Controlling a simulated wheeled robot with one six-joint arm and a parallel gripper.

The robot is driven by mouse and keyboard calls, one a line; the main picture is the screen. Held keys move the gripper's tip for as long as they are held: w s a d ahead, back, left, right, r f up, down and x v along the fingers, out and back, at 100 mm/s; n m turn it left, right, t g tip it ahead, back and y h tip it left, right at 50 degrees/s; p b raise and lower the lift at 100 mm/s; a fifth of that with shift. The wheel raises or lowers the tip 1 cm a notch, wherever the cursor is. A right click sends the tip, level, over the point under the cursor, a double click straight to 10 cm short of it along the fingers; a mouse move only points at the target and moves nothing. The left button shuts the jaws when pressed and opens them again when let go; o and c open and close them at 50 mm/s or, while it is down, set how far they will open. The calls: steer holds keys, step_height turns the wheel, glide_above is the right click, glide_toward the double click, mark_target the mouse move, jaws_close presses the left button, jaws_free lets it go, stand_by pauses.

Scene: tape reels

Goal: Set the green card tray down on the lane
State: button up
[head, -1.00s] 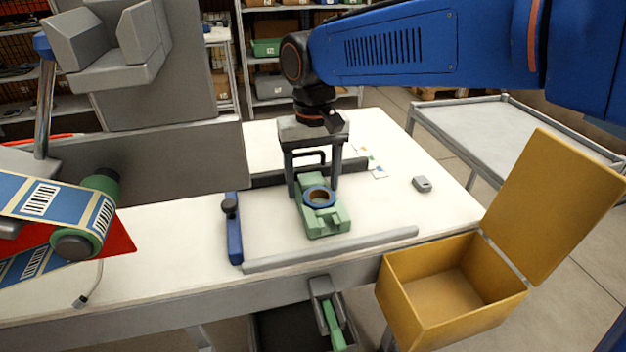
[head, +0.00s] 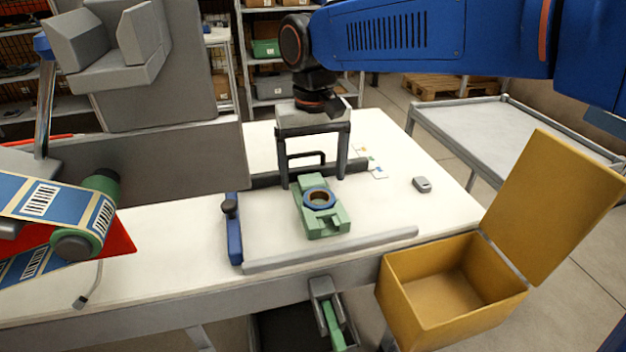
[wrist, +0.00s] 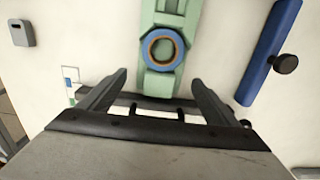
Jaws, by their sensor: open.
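The green card tray (head: 329,224) lies flat on the white table between the dark back rail and the grey front rail, which border the lane. A blue ring with a brown inside (head: 319,198) sits on the tray. My gripper (head: 312,183) is open and empty just behind and above the tray, its fingers apart from it. In the wrist view the tray (wrist: 172,22) and ring (wrist: 162,50) lie ahead of and between the open fingers (wrist: 160,80). The lane surface (head: 270,225) is white.
A blue stop with a black knob (head: 234,230) stands at the lane's left end. The grey front rail (head: 330,249) runs along the near edge. An open yellow box (head: 400,290) stands front right. A small grey device (head: 422,184) and cards (head: 378,170) lie to the right. A label roll (head: 75,240) is at left.

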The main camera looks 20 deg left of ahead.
step_height(320, 180, up, 9)
steer(key=shift+r, duration=0.2)
stand_by(0.4)
